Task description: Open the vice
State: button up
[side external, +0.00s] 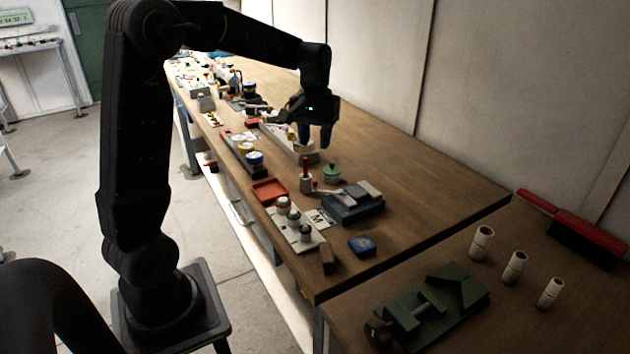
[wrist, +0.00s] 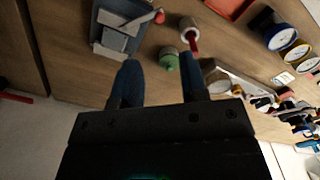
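A dark blue-grey block-like device (side external: 352,202) with lighter grey plates on top and a red-tipped lever sits on the near part of the wooden bench. It also shows at the top left of the wrist view (wrist: 122,28). A green vice-like device (side external: 430,305) with blocks and a grey screw lies on the nearer table at the lower right. I cannot tell for certain which is the vice. My gripper (side external: 315,142) points down above the bench, behind the blue-grey device and clear of it. In the wrist view its two blue fingers (wrist: 158,85) are apart with nothing between them.
A green-lidded pot (side external: 332,173) and a white pot with a red handle (side external: 306,180) stand near the blue-grey device. A red tray (side external: 270,190) and a rack of bottles (side external: 296,228) are left. White cylinders (side external: 515,267) stand beside the green device. The bench's right side is clear.

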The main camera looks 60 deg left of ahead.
aim_at(315, 180)
notch_tip(315, 180, down, 12)
jog(key=shift+r, duration=0.2)
grip_shut()
dwell(0.5)
